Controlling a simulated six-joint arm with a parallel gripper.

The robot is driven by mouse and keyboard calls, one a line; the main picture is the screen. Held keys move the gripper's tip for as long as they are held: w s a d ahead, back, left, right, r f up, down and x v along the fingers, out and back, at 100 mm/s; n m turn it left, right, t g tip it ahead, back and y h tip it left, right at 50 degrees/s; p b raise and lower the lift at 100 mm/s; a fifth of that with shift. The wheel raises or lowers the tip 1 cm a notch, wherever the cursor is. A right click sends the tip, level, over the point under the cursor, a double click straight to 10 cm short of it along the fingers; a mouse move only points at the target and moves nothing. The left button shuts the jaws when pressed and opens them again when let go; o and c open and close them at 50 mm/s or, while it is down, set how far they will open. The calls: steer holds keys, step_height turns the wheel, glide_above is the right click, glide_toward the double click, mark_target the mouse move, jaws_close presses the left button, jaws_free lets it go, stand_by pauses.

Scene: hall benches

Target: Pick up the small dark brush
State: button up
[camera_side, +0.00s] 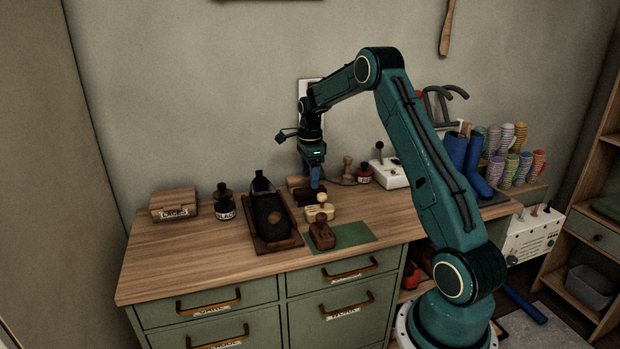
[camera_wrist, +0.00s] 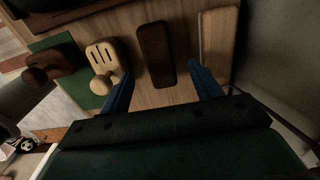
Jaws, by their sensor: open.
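The small dark brush (camera_wrist: 156,55) is a dark brown oblong block lying on the wooden bench top. In the wrist view it lies between the two blue fingers of my gripper (camera_wrist: 160,68), with a gap on each side. In the side view the dark block (camera_side: 301,194) is partly hidden behind the fingers and other things. My gripper (camera_side: 316,187) points down over it, open and empty. How high the fingertips are above the bench is hard to tell.
A pale slotted block with a knob (camera_wrist: 103,65) lies left of the brush, a pale wooden block (camera_wrist: 218,45) right. A brown knobbed block (camera_side: 321,236) stands on a green mat (camera_side: 352,238). A dark tray (camera_side: 279,245) is nearby. The bench's front left is clear.

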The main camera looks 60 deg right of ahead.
mark_target(310, 189)
steer(key=shift+f, duration=0.15)
steer(key=shift+f, duration=2.55)
steer(key=c, duration=1.1)
steer(key=shift+r, duration=0.15)
step_height(310, 189, up, 20)
steer(key=shift+f, duration=0.1)
